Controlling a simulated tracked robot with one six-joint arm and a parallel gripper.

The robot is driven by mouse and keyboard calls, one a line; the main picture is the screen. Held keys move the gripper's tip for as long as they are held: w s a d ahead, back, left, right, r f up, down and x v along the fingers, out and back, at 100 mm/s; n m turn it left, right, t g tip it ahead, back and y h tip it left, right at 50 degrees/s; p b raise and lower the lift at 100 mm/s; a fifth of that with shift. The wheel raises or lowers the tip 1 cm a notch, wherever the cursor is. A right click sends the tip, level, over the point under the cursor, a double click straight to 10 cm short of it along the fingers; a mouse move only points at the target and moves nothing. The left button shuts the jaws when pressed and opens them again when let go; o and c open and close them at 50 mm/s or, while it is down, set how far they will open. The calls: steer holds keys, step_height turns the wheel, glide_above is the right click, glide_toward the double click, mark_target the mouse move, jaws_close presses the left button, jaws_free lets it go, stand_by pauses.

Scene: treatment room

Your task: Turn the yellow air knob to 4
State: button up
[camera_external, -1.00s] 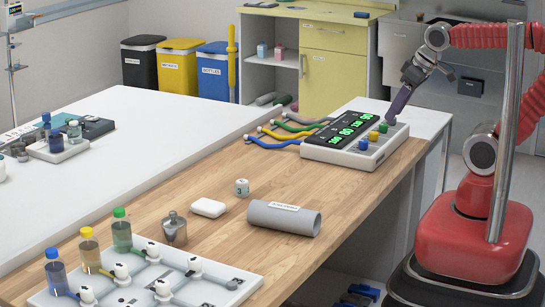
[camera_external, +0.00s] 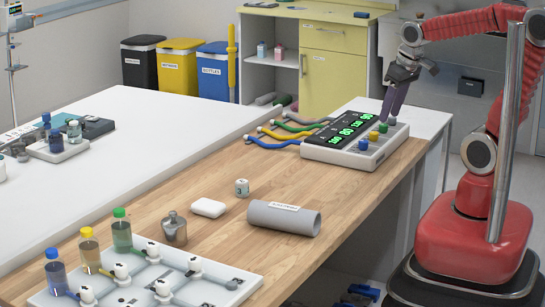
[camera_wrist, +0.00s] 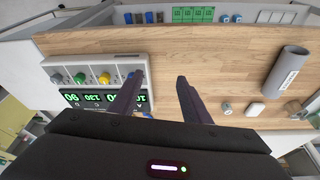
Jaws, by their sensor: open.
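The yellow air knob (camera_external: 374,136) sits in a row on the sloped grey control box (camera_external: 340,156), between the blue and green knobs. It also shows in the wrist view (camera_wrist: 104,78). My gripper (camera_external: 387,117) points down over the knob end of the box in the external view, its fingers hiding part of the far knobs. In the wrist view my gripper (camera_wrist: 160,76) is open and empty, its fingertips to the right of the yellow knob and near the blue one. The knob's pointer and scale are too small to read.
Neighbouring knobs are blue (camera_external: 363,145), green (camera_external: 383,128) and grey (camera_wrist: 57,78). Green displays (camera_external: 350,129) face up on the box; coloured hoses (camera_external: 280,136) leave its left side. A grey tube (camera_external: 284,218) and a white block (camera_external: 208,208) lie on the wooden bench.

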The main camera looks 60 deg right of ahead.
steer(key=w+d+f+n+g, duration=0.1)
steer(key=w+d+f+g, duration=0.1)
steer(key=w+d, duration=0.55)
steer(key=n+g, duration=0.1)
steer(key=n, duration=0.3)
glide_above(374, 136)
steer(key=s, duration=0.1)
steer(key=f, duration=0.1)
steer(key=n, duration=0.2)
steer(key=w+d+r+n, duration=0.1)
steer(key=n, duration=0.1)
steer(key=r+n, duration=0.1)
steer(key=n, duration=0.1)
steer(key=shift+w+d+r+g+y, duration=0.2)
steer(key=shift+w+r+g+y, duration=0.05)
steer(key=shift+w+g+y, duration=0.05)
steer(key=shift+f, duration=0.15)
step_height(374, 136, down, 14)
steer(key=shift+r, duration=0.25)
steer(key=shift+c, duration=0.3)
steer(key=c, duration=1)
